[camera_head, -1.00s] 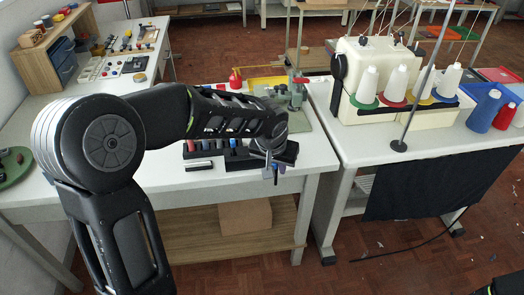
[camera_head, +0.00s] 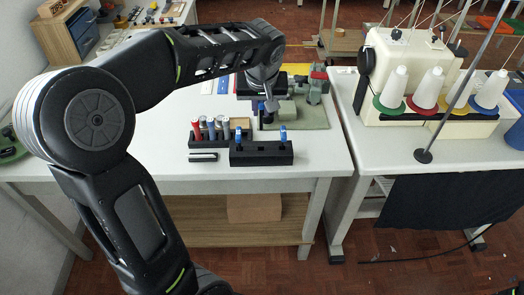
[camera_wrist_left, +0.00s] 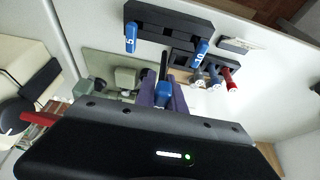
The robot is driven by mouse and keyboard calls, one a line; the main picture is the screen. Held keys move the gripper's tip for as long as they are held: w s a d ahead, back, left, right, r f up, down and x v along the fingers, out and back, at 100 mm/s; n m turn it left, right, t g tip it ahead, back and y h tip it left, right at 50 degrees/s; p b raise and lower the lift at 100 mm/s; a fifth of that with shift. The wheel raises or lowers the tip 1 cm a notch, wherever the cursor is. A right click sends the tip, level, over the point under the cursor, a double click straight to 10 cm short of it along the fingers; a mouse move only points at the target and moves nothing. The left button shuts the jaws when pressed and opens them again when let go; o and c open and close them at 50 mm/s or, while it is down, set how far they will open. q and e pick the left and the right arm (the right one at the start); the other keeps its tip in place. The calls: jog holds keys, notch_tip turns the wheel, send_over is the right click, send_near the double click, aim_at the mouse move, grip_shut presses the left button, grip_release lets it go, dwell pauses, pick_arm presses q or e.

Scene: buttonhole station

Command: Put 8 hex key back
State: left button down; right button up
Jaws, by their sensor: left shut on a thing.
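My left gripper (camera_head: 266,108) is over the front left of the green mat, behind the black rack, in the head view. In the left wrist view my gripper (camera_wrist_left: 165,98) is shut on a blue-handled hex key (camera_wrist_left: 163,92); its dark shaft points toward the rack side. The black rack (camera_head: 262,155) stands near the table's front edge, apart from the gripper. Two blue-handled keys stand in it, one at its left end (camera_head: 239,137) and one toward its right end (camera_head: 283,133). The rack also shows in the wrist view (camera_wrist_left: 165,30). The held key's marking is unreadable.
A black holder (camera_head: 210,142) with red, blue and grey handled tools stands left of the rack. A dark and pale bar (camera_head: 203,157) lies before it. A grey-green machine (camera_head: 317,85) stands on the green mat (camera_head: 312,117). A sewing machine (camera_head: 408,75) is on the right table.

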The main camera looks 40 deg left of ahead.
aim_at(261, 119)
pick_arm(q)
jog(key=shift+f, duration=2.3)
notch_tip(261, 119, down, 5)
jog(key=shift+f, duration=0.1)
